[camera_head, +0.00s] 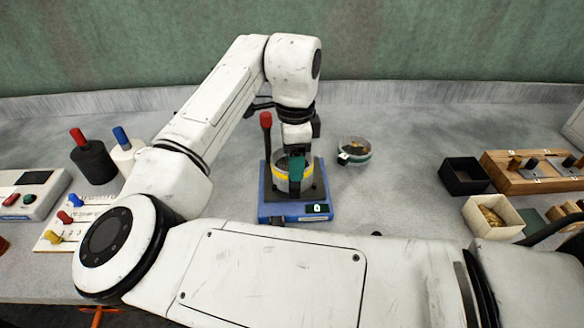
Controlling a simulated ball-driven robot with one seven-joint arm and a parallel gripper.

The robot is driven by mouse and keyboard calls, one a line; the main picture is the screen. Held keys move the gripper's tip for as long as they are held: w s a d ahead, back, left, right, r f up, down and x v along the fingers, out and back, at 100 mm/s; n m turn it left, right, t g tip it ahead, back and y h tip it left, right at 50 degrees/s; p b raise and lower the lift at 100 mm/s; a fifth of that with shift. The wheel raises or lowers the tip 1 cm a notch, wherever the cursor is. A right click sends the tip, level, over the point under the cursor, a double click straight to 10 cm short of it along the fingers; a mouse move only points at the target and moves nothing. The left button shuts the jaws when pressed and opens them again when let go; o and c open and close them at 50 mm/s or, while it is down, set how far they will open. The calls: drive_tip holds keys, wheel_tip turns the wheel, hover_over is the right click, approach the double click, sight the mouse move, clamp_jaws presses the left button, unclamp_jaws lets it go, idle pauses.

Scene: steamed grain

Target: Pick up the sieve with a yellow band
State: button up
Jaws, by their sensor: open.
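The sieve with a yellow band (280,176) stands on a blue scale (292,212) in the middle of the table. It is a pale round container with a yellow stripe around it, and part of it is hidden behind my gripper. My gripper (296,178) points down at the sieve, its green-tipped fingers overlapping the sieve in the picture. It is open; whether a finger touches the sieve cannot be told.
A second round sieve with a green band (354,151) stands right of the scale. A red-topped lever (266,122) rises behind the scale's left side. A black box (464,176), a pale box with grain (491,217) and a wooden block (530,170) are at the right. Bottles and switch panels are at left.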

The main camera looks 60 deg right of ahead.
drive_tip(key=shift+d+f+p, duration=0.1)
drive_tip(key=shift+f+p, duration=0.2)
drive_tip(key=shift+f, duration=2)
clamp_jaws()
